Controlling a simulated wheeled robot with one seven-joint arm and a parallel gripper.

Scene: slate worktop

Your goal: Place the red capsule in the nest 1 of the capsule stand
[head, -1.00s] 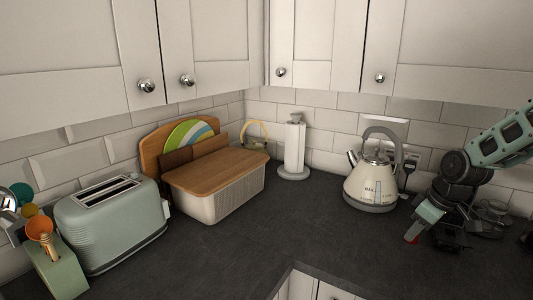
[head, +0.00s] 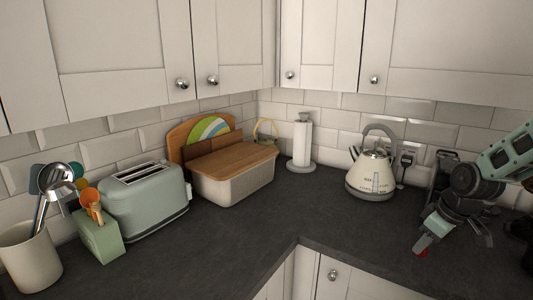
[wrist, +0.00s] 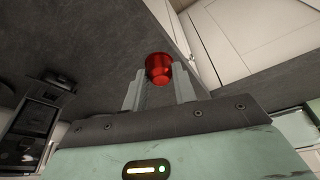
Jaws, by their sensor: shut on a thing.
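My gripper (head: 422,246) is shut on the red capsule (head: 422,253), low at the right of the head view. In the wrist view the red capsule (wrist: 158,68) sits between the tips of the two grey fingers (wrist: 158,88), sticking out past them. In the head view the capsule shows against the slate worktop near its front edge; I cannot tell its exact height. I cannot make out the capsule stand or its nest 1 in either view.
A cream kettle (head: 370,176) stands left of my arm. A dark appliance (head: 442,172) is partly hidden behind the arm. A paper towel holder (head: 302,145), bread bin (head: 233,178), green toaster (head: 145,198) and utensil crock (head: 30,262) stand farther left. The middle worktop (head: 240,240) is clear.

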